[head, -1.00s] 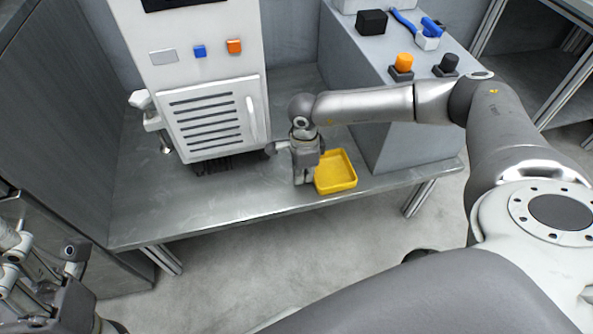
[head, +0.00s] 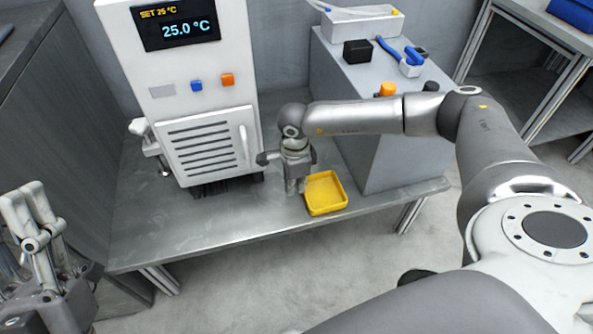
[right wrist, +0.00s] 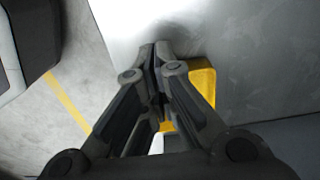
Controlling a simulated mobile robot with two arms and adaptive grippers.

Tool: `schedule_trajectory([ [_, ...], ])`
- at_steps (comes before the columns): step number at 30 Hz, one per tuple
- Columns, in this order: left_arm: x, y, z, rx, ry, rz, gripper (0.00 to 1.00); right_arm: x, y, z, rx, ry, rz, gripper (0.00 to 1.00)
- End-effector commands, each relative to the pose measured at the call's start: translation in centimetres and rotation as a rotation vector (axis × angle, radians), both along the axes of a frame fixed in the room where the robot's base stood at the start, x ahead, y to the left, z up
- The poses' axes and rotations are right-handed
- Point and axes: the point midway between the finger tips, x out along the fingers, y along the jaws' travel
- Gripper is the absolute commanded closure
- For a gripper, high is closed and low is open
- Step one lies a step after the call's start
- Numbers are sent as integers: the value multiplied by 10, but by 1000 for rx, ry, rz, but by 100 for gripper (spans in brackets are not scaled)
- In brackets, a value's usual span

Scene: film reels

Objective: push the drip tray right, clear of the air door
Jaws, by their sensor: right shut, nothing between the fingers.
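The yellow drip tray (head: 325,208) lies flat on the metal bench, right of the white louvred air door (head: 250,165) and in front of the grey block. The door is shut on the tall white cabinet. My right gripper (head: 294,189) is shut and empty, pointing down beside the tray's left edge, between tray and door. I cannot tell if it touches the tray. In the right wrist view the tray (right wrist: 204,80) shows partly behind the shut fingers (right wrist: 155,50). My left gripper (head: 30,215) is at the lower left, away from the bench; its jaw gap is unclear.
The grey block (head: 405,150) stands on the bench behind and right of the tray, carrying knobs, a black box and a blue-handled tool. The bench (head: 220,220) is bare in front of the cabinet. Its front edge lies close before the tray.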

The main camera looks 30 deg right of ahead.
Motion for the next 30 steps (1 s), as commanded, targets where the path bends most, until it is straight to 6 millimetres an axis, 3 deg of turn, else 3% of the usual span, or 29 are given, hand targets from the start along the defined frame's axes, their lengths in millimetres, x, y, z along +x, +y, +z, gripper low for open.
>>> schedule_trajectory([
  [15, 58, -7, -59, 133, 449, 25, 60, 7, 1, 30, 0, 0, -2, 100],
  [24, 73, -5, -100, 195, 677, 38, 60, 10, 1, 44, 0, 0, -3, 100],
  [30, 75, -4, -115, 215, 752, 41, 60, 11, 1, 48, 0, 0, -3, 100],
])
